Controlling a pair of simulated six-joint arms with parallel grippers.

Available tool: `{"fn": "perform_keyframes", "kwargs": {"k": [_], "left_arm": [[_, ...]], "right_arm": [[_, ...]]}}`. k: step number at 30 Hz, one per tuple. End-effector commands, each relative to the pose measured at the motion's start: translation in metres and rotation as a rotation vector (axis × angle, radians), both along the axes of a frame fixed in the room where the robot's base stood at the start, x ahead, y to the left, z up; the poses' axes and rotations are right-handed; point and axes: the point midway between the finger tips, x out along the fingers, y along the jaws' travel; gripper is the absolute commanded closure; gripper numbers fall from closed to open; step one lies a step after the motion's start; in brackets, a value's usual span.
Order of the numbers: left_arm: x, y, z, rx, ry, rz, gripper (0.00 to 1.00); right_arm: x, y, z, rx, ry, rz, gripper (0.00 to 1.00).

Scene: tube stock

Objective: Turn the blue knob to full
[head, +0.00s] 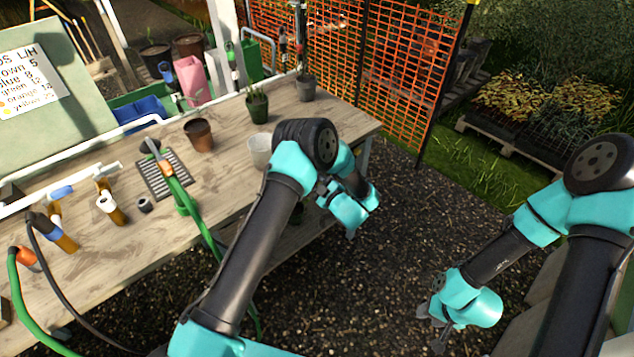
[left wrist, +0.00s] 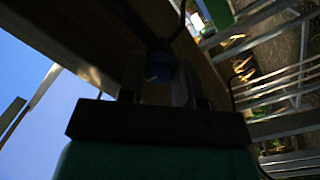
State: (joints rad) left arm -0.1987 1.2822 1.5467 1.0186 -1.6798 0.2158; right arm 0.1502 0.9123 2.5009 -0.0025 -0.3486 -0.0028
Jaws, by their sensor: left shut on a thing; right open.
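A blue round knob (left wrist: 158,66) shows in the left wrist view, between the two dark fingers of my left gripper (left wrist: 157,82). The gripper is shut on it. The view is dark, so I cannot read how far the knob is turned. My right gripper (head: 432,327) is open and empty over the gravel at the lower right.
The wooden bench (head: 95,285) holds pipe fittings with coloured ends, a drain grate (head: 168,175), a green hose (head: 195,215) and pots. A lettered board (head: 30,82) stands at the back left. Orange mesh fencing (head: 395,75) is behind. The gravel between my arms is clear.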

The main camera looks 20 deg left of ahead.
Motion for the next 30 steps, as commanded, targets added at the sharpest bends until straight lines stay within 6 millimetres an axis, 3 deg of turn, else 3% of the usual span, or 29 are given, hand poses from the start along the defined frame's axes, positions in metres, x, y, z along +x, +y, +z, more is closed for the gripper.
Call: {"fn": "perform_keyframes", "kwargs": {"k": [30], "left_arm": [[-0.0003,-0.0003,0.0010,0.485,0.716,-0.001,0.92]], "right_arm": [[0.0000,0.0000,0.0000,0.000,0.000,0.000,0.57]]}}
